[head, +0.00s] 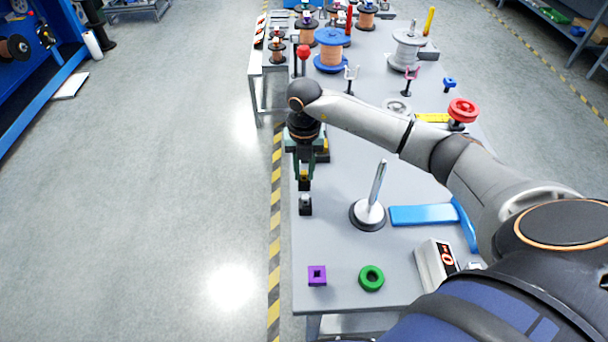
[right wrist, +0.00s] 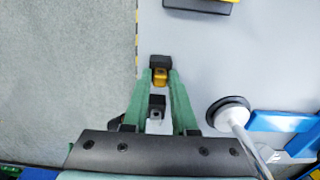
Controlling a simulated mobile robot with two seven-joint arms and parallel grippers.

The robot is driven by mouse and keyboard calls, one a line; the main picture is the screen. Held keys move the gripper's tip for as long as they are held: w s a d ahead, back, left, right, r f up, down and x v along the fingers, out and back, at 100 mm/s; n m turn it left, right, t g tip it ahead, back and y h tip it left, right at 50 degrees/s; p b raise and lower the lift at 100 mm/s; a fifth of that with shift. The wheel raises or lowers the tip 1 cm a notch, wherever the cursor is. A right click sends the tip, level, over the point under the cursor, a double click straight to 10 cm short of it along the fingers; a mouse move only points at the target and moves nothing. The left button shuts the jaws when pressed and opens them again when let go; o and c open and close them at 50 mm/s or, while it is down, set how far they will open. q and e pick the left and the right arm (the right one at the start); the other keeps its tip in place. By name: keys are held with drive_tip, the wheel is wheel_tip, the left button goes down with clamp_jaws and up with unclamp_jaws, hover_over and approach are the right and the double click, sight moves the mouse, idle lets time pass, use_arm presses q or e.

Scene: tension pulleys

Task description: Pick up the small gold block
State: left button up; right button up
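The small gold block (right wrist: 160,77), with a black part against it, lies between the fingertips of my right gripper (right wrist: 161,80) in the right wrist view. The green fingers run close along both its sides. Whether they touch it cannot be told. In the head view my right gripper (head: 304,174) points down near the table's left edge, and the gold block (head: 303,176) shows between its fingers. Just nearer stands a similar silver and black block (head: 305,204), also in the right wrist view (right wrist: 157,105). My left gripper is out of view.
On the table (head: 340,290) stand a silver post on a round base (head: 368,212), a blue bracket (head: 422,215), a purple square piece (head: 317,275) and a green ring (head: 371,278). Spools crowd the far end. Open floor lies left of the table.

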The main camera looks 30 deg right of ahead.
sight(305, 174)
clamp_jaws()
drive_tip(key=shift+r, duration=0.15)
drive_tip(key=shift+r, duration=0.2)
drive_tip(key=r, duration=0.3)
drive_tip(key=shift+s+r, duration=0.15)
drive_tip(key=shift+s, duration=0.15)
drive_tip(key=s+r, duration=0.9)
drive_tip(key=s, duration=0.4)
drive_tip(key=shift+s+a, duration=0.25)
drive_tip(key=shift+a, duration=0.1)
